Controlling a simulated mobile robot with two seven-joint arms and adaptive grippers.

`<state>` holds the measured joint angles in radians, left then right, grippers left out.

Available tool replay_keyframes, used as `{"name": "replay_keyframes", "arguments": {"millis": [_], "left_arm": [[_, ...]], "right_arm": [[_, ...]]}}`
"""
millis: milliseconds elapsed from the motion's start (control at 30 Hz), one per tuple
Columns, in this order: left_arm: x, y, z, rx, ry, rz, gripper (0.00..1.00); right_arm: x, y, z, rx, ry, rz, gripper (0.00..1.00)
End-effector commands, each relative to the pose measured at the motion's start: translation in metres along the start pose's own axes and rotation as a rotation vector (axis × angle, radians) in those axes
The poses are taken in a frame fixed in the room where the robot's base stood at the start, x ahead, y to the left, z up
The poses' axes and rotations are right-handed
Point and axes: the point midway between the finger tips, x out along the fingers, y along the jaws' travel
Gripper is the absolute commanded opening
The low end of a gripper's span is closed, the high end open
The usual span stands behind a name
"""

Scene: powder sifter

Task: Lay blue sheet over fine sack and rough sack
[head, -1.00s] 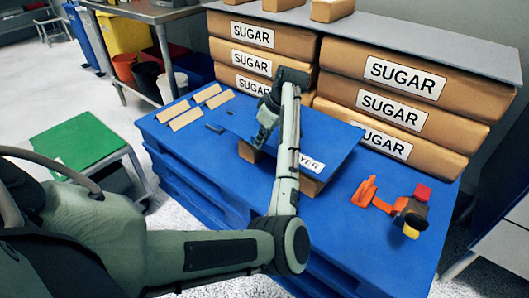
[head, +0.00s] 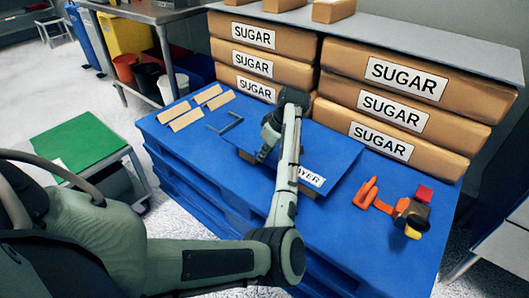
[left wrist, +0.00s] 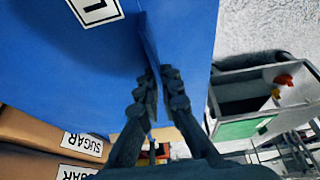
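The blue sheet (head: 335,150) has a white label partly reading "YER" and is spread above the brown sacks on the blue pallet top. A bit of one brown sack (head: 246,156) shows under its left side, and a bit of another (head: 307,190) under its front edge. I cannot tell which is fine or rough. My left gripper (head: 265,150) is at the sheet's left part. In the left wrist view, the fingers (left wrist: 157,72) close from both sides on an edge of the blue sheet (left wrist: 60,60). My right gripper is not in view.
Stacked SUGAR sacks (head: 400,75) stand behind the sheet. An orange and dark tool (head: 405,212) lies at right. Several tan blocks (head: 187,119) and a thin dark angled piece (head: 225,124) lie at left. The pallet's front left (head: 200,170) is clear.

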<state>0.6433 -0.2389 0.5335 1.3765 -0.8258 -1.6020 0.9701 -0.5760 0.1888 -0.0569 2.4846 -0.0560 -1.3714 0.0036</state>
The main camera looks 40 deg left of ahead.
Motion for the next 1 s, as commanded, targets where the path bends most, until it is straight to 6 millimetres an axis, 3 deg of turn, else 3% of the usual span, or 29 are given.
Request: {"name": "replay_keyframes", "arguments": {"millis": [200,300,400,733,833,1000], "left_arm": [[0.003,0.0,0.001,-0.001,0.001,0.002,0.0],[0.004,0.0,0.001,0.0,0.0,0.0,0.17],[0.004,0.0,0.001,0.0,0.0,0.0,0.26],[0.0,0.0,0.0,-0.001,0.001,0.001,0.26],[-0.01,0.001,-0.004,-0.001,0.001,0.003,0.26],[-0.049,0.002,-0.004,0.0,0.0,0.005,0.26]], "right_arm": [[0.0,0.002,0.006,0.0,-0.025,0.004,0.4],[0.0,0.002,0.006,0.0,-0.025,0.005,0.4],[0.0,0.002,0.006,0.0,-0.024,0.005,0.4],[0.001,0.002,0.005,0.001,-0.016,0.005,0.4],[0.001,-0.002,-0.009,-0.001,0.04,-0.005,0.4],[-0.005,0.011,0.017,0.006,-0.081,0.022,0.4]]}}
